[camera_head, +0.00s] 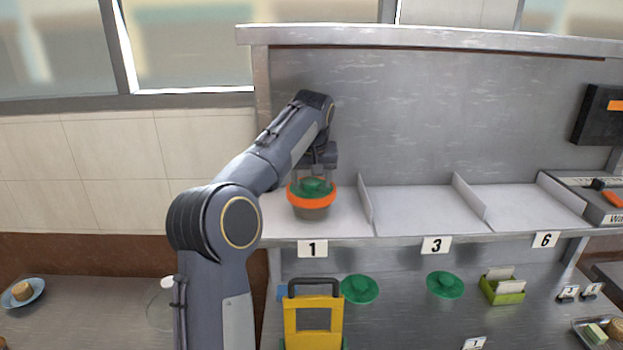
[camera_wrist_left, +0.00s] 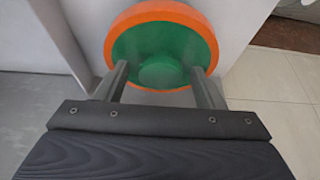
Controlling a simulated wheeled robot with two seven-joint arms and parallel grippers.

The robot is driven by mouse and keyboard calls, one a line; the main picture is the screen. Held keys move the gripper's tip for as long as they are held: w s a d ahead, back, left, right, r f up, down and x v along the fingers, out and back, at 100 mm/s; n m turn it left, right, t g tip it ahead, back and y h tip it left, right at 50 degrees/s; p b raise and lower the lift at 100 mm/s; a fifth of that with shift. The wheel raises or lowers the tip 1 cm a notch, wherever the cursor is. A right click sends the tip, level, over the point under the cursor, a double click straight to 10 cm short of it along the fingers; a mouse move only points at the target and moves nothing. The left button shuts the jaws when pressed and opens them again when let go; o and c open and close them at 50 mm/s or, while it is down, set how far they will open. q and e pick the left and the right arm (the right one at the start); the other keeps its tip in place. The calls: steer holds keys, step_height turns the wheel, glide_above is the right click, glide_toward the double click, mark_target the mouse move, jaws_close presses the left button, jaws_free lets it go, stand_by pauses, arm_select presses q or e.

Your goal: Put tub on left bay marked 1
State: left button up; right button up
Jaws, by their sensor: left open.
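The tub (camera_head: 313,210) has a brown body, an orange rim and a green lid with a knob. It stands upright in the left bay (camera_head: 345,212) above the label 1 (camera_head: 312,249). My left gripper (camera_head: 313,184) is over the tub from above, its fingers on either side of the lid's knob. In the left wrist view the open fingers (camera_wrist_left: 160,85) straddle the green knob, with a gap showing on both sides, and the orange rim (camera_wrist_left: 160,12) circles the lid. My right gripper is not in view.
Low dividers separate the bays marked 3 (camera_head: 436,245) and 6 (camera_head: 545,240), which look empty. On the lower counter are two green lids (camera_head: 360,289) (camera_head: 445,285), a yellow caddy (camera_head: 313,322) and a green card holder (camera_head: 503,288). A steel panel (camera_head: 400,110) rises behind the shelf.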

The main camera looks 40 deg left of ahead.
arm_select(q)
steer(key=shift+r, duration=0.2)
steer(key=v, duration=1.1)
steer(key=s+d+f+m+t+h, duration=0.1)
steer(key=s+d+f+m+h, duration=0.2)
steer(key=s+d+f, duration=0.9)
steer(key=s+d+f+m+t+h, duration=0.1)
steer(key=s+d+f+m+h, duration=0.2)
steer(key=s+d+f, duration=0.9)
steer(key=s, duration=0.5)
steer(key=shift+f+h, duration=0.25)
steer(key=shift+h, duration=0.05)
steer(key=shift+s+f, duration=0.1)
step_height(320, 180, down, 4)
steer(key=b, duration=0.4)
steer(key=shift+f, duration=0.15)
